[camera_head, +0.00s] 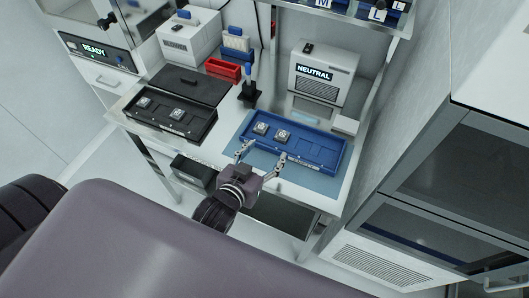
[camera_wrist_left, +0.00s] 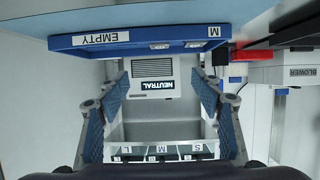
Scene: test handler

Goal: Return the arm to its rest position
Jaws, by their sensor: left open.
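My left gripper (camera_head: 264,161) is open and empty at the front edge of the table, by the near side of the blue tray. Its two spread fingers also show in the left wrist view (camera_wrist_left: 158,115), with nothing between them. The blue tray (camera_head: 325,157) lies on a blue mat and holds two small square parts (camera_head: 283,136) in its left portion. In the left wrist view the picture is upside down and the blue tray (camera_wrist_left: 70,42) crosses the top, with labels "EMPTY" and "M". My right gripper is not in view.
A black tray (camera_head: 195,131) with two similar parts lies left, its dark lid (camera_head: 190,85) behind. A red bin (camera_head: 222,69), a dark stand (camera_head: 250,92) and a white "NEUTRAL" machine (camera_head: 322,78) stand behind. A cabinet (camera_head: 440,170) rises at right. A shelf overhangs the back.

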